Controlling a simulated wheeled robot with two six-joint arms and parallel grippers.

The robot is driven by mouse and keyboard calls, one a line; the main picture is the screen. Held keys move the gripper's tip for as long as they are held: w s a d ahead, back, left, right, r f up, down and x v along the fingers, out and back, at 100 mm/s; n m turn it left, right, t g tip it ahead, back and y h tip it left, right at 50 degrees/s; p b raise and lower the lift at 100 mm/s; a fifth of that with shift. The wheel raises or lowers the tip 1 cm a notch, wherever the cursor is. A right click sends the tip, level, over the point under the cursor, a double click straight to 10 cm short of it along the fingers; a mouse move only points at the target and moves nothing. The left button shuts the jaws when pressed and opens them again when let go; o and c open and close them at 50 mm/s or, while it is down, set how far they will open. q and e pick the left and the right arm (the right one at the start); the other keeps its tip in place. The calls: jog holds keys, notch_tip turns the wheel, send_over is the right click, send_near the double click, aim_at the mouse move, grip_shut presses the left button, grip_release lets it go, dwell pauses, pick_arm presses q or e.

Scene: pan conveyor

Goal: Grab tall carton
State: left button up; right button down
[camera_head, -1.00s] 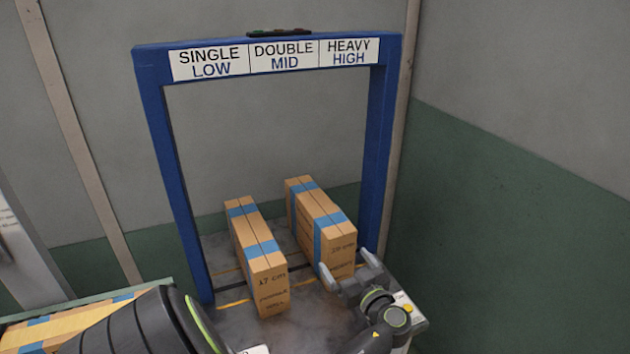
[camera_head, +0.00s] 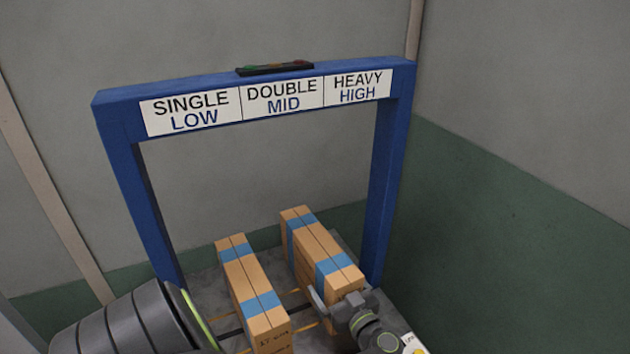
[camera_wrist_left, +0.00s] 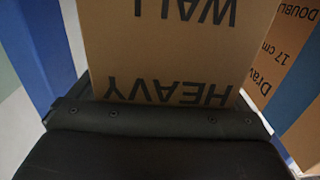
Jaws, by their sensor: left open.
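The tall carton (camera_head: 322,248) is a brown box with blue tape bands, the right of two cartons under the blue frame. In the left wrist view its near face (camera_wrist_left: 165,55) reads "HEAVY WALL" upside down and fills the middle, close to my gripper. My left gripper (camera_head: 340,294) is open at the carton's near end. One finger shows beside the carton's left side; the other is mostly hidden. I cannot tell whether the fingers touch it. My right gripper is not in view.
A second carton (camera_head: 247,285), marked 17 cm, stands to the left with a narrow gap between; it also shows in the left wrist view (camera_wrist_left: 292,70). The blue frame (camera_head: 393,190) has a post close to the tall carton's right. A green and grey wall (camera_head: 500,240) lies at right.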

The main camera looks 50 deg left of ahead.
pick_arm(q)
jog(key=shift+r, duration=0.1)
jog(key=shift+s+d, duration=0.1)
jog(key=shift+d, duration=0.05)
jog(key=shift+r, duration=0.1)
jog(key=shift+c, duration=2.6)
jog(key=c, duration=1)
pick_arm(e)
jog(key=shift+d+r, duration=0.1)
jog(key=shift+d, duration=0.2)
pick_arm(q)
jog(key=shift+r, duration=0.1)
